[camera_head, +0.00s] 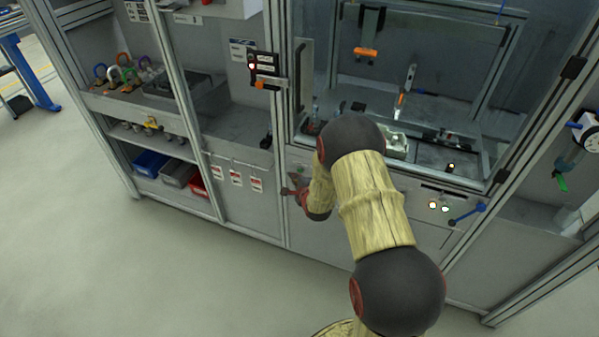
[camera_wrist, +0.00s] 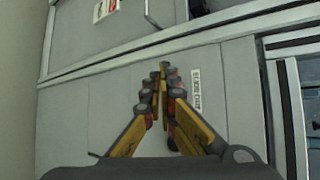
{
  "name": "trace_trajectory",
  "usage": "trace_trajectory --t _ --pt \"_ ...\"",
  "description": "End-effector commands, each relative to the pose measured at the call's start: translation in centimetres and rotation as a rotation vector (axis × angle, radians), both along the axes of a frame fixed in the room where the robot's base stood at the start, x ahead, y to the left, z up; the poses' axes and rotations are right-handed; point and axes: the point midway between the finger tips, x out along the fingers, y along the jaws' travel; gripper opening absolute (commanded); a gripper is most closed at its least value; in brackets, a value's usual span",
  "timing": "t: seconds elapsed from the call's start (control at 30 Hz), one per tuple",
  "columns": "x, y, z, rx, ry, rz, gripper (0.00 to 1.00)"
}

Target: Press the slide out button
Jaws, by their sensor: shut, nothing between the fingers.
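My gripper (camera_wrist: 163,72) is shut and empty in the wrist view, its yellow-and-black fingers together over a grey panel (camera_wrist: 112,105). A small white label (camera_wrist: 195,88) with dark lettering, too small to read surely, is just right of the fingertips. No button shows plainly there; the fingers may hide it. In the head view my gripper (camera_head: 290,191) is at the grey front panel (camera_head: 334,228) below the glazed bay, left of my forearm. I cannot tell whether it touches the panel. Two lit round buttons (camera_head: 439,207) sit on the panel to the right of my arm.
A blue-handled lever (camera_head: 468,214) is right of the lit buttons. Red-and-white tags (camera_head: 236,179) hang left of my gripper. Red, grey and blue bins (camera_head: 179,173) fill a low shelf. A metal frame post (camera_head: 276,130) stands close by. The floor in front is clear.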

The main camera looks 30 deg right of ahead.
Motion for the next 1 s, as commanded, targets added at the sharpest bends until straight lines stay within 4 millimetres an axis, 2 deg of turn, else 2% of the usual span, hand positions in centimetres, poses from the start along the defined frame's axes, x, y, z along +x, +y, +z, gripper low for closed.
trace_trajectory --t 0.3,1.0 --pt "0.5 -0.7 0.06 -0.001 -0.002 -0.001 0.0" --pt "0.7 -0.96 0.03 0.0 0.0 0.0 0.0"
